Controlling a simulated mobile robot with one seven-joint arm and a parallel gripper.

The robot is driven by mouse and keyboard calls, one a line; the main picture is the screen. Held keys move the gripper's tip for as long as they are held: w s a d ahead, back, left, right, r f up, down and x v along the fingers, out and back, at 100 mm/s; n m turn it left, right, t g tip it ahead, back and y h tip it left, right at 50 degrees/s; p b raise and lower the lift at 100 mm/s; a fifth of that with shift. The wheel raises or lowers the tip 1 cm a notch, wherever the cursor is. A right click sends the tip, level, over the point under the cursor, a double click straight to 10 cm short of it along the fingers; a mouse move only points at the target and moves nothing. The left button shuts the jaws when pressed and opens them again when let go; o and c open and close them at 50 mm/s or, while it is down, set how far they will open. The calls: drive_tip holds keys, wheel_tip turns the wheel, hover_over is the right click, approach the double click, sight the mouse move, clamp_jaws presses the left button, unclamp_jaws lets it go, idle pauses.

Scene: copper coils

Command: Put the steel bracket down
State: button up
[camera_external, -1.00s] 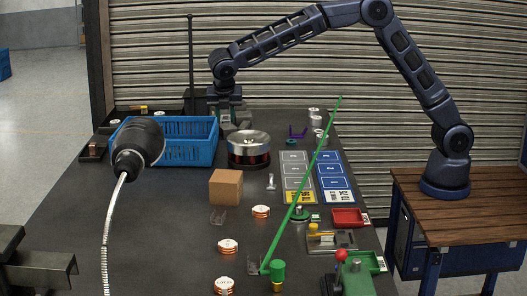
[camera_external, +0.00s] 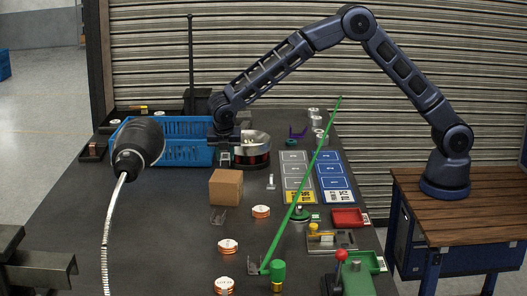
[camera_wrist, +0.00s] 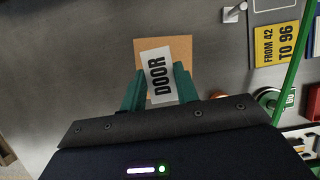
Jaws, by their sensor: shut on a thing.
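A brown cardboard box (camera_wrist: 180,45) shows behind the piece. In the external view my gripper (camera_external: 226,158) hangs at the right end of the blue crate, beyond the cardboard box (camera_external: 226,187). The bracket cannot be made out there. Small angled metal pieces also stand on the bench (camera_external: 218,216).
The blue crate (camera_external: 178,154) stands at the far left. A round metal-topped unit (camera_external: 251,150) is close right of my gripper. A long green rod (camera_external: 305,190) slants over the bench. Yellow (camera_external: 297,176) and blue (camera_external: 333,176) mats lie right.

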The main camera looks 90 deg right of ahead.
sight(229, 173)
drive_tip(key=shift+f, duration=2.4)
drive_tip(key=shift+f, duration=0.1)
drive_tip(key=o, duration=1)
drive_tip(key=shift+c, duration=0.2)
